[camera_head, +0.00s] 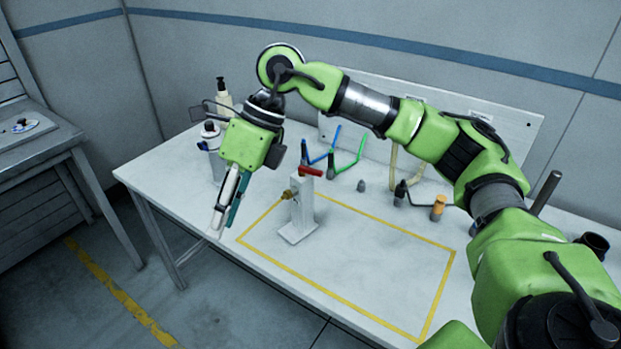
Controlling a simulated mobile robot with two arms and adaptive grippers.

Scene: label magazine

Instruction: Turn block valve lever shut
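The block valve is a pale grey upright block (302,205) on a flat foot, standing on the white table at the left part of a yellow-outlined area. A red lever (311,172) lies across its top, and a brass fitting (288,194) sticks out on its left side. My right gripper (224,228) hangs to the left of the valve, pointing down, apart from the lever. Its two fingers are seen nearly side-on and overlap, so their gap is unclear. Nothing shows between them. My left gripper is not in view.
Behind my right gripper stand a pump bottle (223,97) and a spray bottle (209,140). Blue (334,140) and green (350,158) handled tools, a small grey piece and an orange-topped cylinder (438,207) line the back. The yellow-outlined area right of the valve is clear.

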